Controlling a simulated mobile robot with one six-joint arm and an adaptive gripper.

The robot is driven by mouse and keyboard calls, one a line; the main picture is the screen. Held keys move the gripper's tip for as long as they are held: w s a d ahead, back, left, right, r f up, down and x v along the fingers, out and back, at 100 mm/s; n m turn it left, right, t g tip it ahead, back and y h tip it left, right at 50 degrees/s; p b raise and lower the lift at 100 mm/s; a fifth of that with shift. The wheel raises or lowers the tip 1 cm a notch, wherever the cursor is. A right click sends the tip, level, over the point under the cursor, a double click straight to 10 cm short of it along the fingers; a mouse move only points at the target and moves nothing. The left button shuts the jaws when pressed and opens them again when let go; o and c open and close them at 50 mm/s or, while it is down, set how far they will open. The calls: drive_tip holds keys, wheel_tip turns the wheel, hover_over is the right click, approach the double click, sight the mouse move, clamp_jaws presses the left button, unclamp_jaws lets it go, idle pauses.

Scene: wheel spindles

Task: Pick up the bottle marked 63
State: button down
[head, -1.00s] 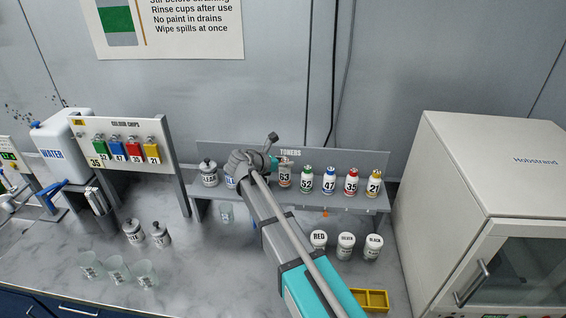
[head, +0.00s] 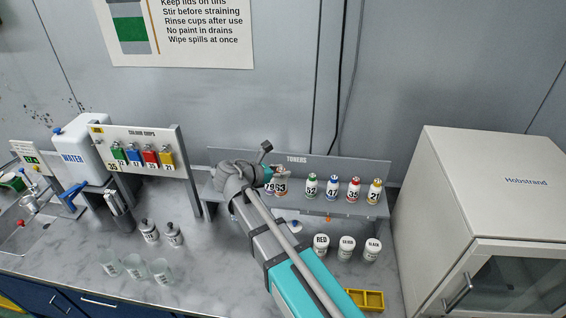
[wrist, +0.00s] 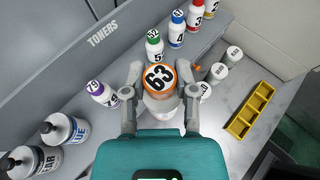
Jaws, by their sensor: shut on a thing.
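The bottle marked 63 (wrist: 162,106) is white with an orange top and an orange band. In the wrist view my gripper (wrist: 161,82) is shut around it, one finger on each side. The bottle's top faces the camera and it sits out of line with the row, on the front side. Its base is hidden, so I cannot tell if it touches the shelf. In the head view bottle 63 (head: 281,188) shows at the end of my gripper (head: 272,179), partly in front of the bottle marked 79 (head: 269,188).
Bottle 52 (head: 311,187), bottle 47 (head: 332,189), bottle 35 (head: 353,190) and bottle 21 (head: 374,192) stand right on the toner shelf. Larger bottles (wrist: 60,129) stand left. White-lidded jars (head: 347,248) and a yellow tray (head: 368,300) are on the counter below.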

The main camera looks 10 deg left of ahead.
drive_tip(key=shift+s+a+r, duration=0.15)
drive_tip(key=shift+s+r, duration=0.25)
drive_tip(key=shift+s, duration=0.4)
drive_tip(key=shift+f, duration=0.15)
